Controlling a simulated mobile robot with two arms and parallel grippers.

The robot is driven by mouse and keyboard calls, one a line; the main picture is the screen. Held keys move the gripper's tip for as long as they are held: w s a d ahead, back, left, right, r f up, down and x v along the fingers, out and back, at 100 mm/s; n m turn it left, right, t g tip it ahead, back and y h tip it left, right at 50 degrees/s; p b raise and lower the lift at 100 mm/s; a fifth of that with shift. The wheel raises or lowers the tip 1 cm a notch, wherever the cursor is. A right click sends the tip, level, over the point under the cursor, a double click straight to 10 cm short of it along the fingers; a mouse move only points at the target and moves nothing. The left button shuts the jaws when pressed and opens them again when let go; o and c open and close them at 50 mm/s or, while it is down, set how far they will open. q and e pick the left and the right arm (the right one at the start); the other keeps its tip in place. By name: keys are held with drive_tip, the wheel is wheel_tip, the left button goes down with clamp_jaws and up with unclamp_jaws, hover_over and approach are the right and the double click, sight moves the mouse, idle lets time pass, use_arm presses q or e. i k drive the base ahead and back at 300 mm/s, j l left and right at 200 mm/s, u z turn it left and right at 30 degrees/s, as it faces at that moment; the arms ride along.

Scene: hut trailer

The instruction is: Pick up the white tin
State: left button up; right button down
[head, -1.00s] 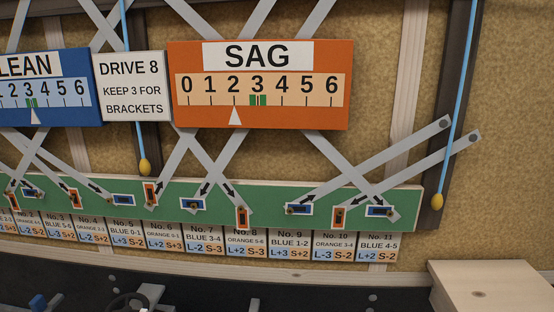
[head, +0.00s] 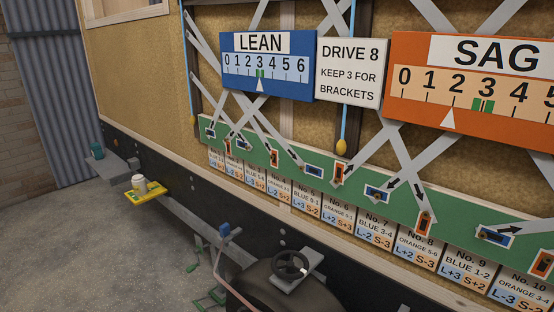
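A small white tin-like container (head: 139,183) stands upright on a yellow tray or plate (head: 157,192) at the left of the head view. It is small in the picture, and its top looks yellowish. Neither of my grippers is in view.
A teal cup-like object (head: 97,151) sits on a ledge farther back. A dark handwheel (head: 290,265) and a blue-topped part (head: 224,229) stand low in front of the trailer wall. The wall carries a green board (head: 330,185) with screws, a blue LEAN gauge (head: 268,75) and an orange SAG gauge (head: 440,105). Grey floor (head: 80,250) is clear at left.

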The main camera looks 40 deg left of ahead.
sight(140, 184)
drive_tip(key=u, duration=2.15)
drive_tip(key=i+z, duration=0.1)
drive_tip(key=z, duration=0.45)
drive_tip(key=i+j+z, duration=0.85)
drive_tip(key=j, duration=0.25)
drive_tip(key=i+j, duration=0.15)
drive_tip(key=j, duration=0.2)
drive_tip(key=i+j, duration=0.15)
drive_tip(key=j, duration=0.2)
drive_tip(key=i+j+z, duration=0.1)
drive_tip(key=j, duration=0.2)
drive_tip(key=i+j, duration=0.15)
drive_tip(key=j, duration=0.2)
drive_tip(key=i+j, duration=0.15)
drive_tip(key=j, duration=0.2)
drive_tip(key=i+j, duration=0.15)
drive_tip(key=j, duration=0.2)
drive_tip(key=z, duration=0.05)
